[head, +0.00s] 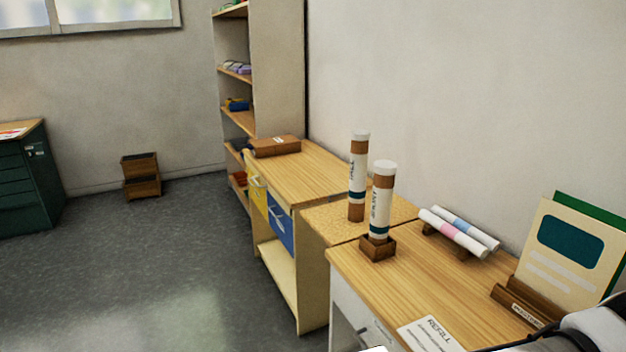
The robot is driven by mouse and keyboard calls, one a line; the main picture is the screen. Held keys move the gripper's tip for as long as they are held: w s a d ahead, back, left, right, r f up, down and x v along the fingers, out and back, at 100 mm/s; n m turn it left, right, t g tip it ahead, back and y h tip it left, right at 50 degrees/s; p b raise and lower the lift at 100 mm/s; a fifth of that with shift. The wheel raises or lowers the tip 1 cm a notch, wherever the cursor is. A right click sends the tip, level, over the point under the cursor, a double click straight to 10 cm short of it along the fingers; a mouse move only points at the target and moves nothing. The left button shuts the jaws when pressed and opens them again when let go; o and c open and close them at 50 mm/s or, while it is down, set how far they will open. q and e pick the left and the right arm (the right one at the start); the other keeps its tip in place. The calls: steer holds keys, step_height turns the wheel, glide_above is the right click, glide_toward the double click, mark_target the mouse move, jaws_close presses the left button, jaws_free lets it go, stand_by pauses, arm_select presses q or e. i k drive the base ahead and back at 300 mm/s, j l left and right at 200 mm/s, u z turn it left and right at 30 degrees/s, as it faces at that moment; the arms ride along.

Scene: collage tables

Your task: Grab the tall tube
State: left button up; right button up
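Two upright tubes with white caps and brown, white and teal bands stand on the tables by the wall. The nearer tube (381,205) stands in a small square wooden holder (378,249) on the near table; its lower end is hidden in the holder. The other tube (358,178) stands just behind and to the left, on a speckled tan surface (325,222). Which tube is taller I cannot tell for sure. Neither gripper shows. A white and black part of my arm is at the bottom right corner, well apart from the tubes.
The near table (400,285) holds a rack with rolled papers (455,236), a card stand (522,303) and a refill sheet (430,335). A brown box (275,146) lies on the farther desk. Shelves, a green cabinet (35,180) and stacked crates (141,177) stand beyond. The left floor is clear.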

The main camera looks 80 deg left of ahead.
mark_target(359, 150)
steer(key=u, duration=2.5)
